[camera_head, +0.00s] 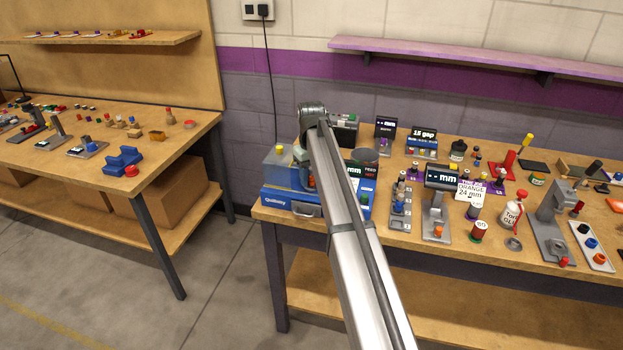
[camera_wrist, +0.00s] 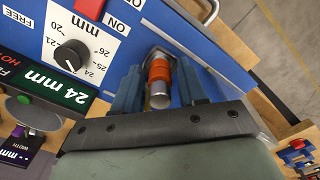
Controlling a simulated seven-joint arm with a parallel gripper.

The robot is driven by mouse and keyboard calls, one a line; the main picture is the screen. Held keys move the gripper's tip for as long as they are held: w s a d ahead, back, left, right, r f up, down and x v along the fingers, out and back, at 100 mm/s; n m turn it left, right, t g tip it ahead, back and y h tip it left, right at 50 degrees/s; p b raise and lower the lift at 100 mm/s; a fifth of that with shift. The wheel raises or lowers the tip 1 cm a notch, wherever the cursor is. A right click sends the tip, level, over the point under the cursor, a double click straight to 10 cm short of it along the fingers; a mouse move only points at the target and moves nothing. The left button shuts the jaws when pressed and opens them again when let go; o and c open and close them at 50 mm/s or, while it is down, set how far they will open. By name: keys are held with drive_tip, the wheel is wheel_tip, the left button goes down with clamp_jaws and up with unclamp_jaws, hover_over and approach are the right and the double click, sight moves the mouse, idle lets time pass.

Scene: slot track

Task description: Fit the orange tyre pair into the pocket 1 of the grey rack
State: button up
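In the wrist view the orange tyre pair (camera_wrist: 159,72) is an orange ringed piece with a grey metal end. It stands at a dark opening in the blue machine (camera_wrist: 205,45). My gripper (camera_wrist: 160,78) has its blue-grey fingers on either side of the orange piece, seemingly with gaps between. In the head view my arm hides most of the gripper, and a bit of orange (camera_head: 311,182) shows beside the blue machine (camera_head: 278,172). The grey rack (camera_head: 400,222) stands to the right of my arm, with dark round pockets and small number labels. Which pocket is 1 is too small to read.
A grey stand with an orange piece (camera_head: 437,230) is right of the rack. A card reading ORANGE 24 mm (camera_head: 470,193) stands behind it. The machine's panel has a knob (camera_wrist: 70,55) and a 24 mm display (camera_wrist: 50,85). Several small objects crowd the bench's right side.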

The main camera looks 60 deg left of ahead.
clamp_jaws()
drive_tip(key=shift+r, duration=0.1)
